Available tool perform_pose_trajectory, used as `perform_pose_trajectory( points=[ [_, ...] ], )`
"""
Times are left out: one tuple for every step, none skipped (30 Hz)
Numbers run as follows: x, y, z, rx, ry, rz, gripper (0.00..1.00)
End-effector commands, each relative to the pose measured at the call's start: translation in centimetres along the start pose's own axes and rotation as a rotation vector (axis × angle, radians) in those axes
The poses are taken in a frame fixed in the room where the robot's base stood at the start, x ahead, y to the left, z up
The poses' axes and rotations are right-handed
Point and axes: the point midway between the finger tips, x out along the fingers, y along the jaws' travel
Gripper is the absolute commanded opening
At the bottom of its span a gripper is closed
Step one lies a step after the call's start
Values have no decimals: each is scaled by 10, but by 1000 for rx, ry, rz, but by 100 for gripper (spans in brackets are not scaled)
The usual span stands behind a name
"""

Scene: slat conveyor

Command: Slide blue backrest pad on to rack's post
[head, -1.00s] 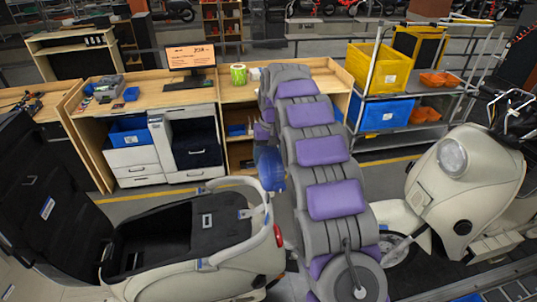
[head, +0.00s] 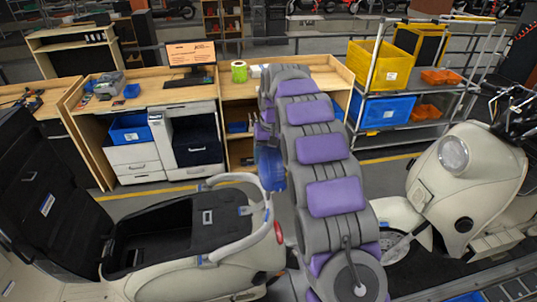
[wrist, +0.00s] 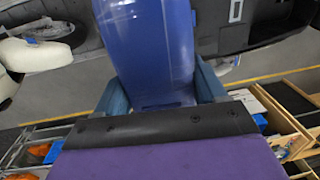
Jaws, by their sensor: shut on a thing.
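The blue backrest pad (head: 270,168) hangs below the end of my arm in the head view, just behind the open-seat cream scooter. In the wrist view the glossy blue pad (wrist: 155,40) fills the upper middle. My gripper (wrist: 160,78) is shut on it, with one blue-grey finger on each side. The scooter's rear rack (head: 238,179) is a pale tube rail at the back of the open seat. The pad appears close beside its right end in the head view; I cannot tell whether they touch. The post itself is not clearly visible.
A second cream scooter (head: 468,178) stands at the right, near the slat conveyor (head: 500,292). Behind are a wooden workbench (head: 235,92) with drawers and a monitor (head: 191,57), and a shelf trolley with a yellow crate (head: 378,66) and a blue crate (head: 388,112).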

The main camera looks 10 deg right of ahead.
Motion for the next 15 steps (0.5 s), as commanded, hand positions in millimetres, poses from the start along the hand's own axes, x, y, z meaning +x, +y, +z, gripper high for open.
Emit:
perform_pose_trajectory(
  points=[
    [2,0,0,0,1,0,28],
    [2,0,0,0,0,0,28],
    [3,0,0,0,0,0,28],
    [4,0,0,0,0,0,28],
    [5,0,0,0,0,0,28],
    [6,0,0,0,1,0,28],
    [7,0,0,0,0,0,28],
    [8,0,0,0,0,0,28],
    [9,0,0,0,0,0,28],
    [10,0,0,0,0,0,28],
    [10,0,0,0,0,0,28],
    [11,0,0,0,0,0,28],
    [12,0,0,0,0,0,28],
    [13,0,0,0,0,0,28],
    [14,0,0,0,0,0,28]
  ],
)
